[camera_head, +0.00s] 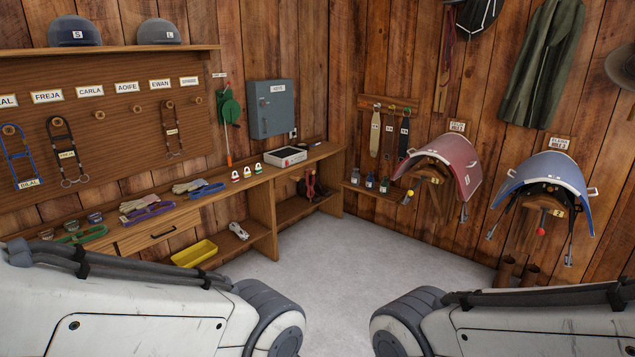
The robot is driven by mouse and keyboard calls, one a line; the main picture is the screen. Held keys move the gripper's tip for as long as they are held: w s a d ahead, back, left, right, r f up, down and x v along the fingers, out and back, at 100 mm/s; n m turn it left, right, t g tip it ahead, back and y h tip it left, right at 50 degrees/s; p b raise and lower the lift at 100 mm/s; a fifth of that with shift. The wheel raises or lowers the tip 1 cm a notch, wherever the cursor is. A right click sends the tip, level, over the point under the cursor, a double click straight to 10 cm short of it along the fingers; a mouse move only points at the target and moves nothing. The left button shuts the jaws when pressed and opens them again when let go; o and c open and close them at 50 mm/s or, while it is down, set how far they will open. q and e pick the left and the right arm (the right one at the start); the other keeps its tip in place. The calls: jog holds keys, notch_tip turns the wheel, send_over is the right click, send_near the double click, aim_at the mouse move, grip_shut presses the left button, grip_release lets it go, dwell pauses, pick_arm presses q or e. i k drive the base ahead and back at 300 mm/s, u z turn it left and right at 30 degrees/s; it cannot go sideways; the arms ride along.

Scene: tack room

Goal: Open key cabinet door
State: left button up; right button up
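The key cabinet (272,108) is a grey-blue box on the back wooden wall, above the bench and left of the room's corner. Its door looks shut and carries a white label near the top (278,88). A small dark fitting shows on the left part of its front (263,102). A small tag or lock (293,133) hangs at its lower right edge. My two arms come in at the bottom left and bottom right, far from the cabinet. Neither gripper is in the picture.
A wooden bench (262,173) runs under the cabinet, bearing a white box (285,156), gloves and straps. A green device (230,108) hangs left of the cabinet. Red (448,160) and blue (552,175) saddle-like pieces hang on the right wall. The grey floor (350,245) between is clear.

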aim_at(276, 118)
jog(key=u, duration=0.15)
jog(key=i, duration=2.6)
jog(key=u, duration=0.35)
jog(key=i, duration=2.3)
jog(key=u, duration=0.1)
